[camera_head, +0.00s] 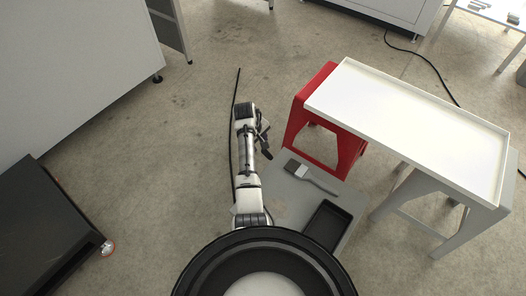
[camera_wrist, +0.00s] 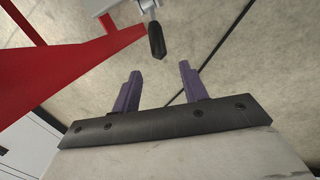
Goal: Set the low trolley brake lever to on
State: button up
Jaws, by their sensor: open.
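A small lever with a black grip (camera_wrist: 156,40) and a grey metal stem comes in from the top of the wrist view; most of its mount is cut off. In the head view a dark grip (camera_head: 266,152) shows just right of my arm, by a low grey platform (camera_head: 287,176). My gripper (camera_wrist: 160,67) is open in the wrist view, with two purple fingers apart and nothing held. The grip's end appears just ahead of the gap between the fingertips; I cannot tell its depth. My fingers are hidden in the head view.
A paintbrush (camera_head: 309,177) and a black tray (camera_head: 327,226) lie on the grey platform. A red stool (camera_head: 296,117) and a white-topped table (camera_head: 410,115) stand at right. A black cable (camera_head: 233,130) runs along the floor. A black platform (camera_head: 40,235) with a caster stands left; floor between is clear.

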aim_at(270, 157)
jog(key=b+x, duration=0.2)
jog(key=x, duration=0.6)
jog(key=shift+w+d+f, duration=0.1)
jog(key=shift+f, duration=0.15)
grip_shut()
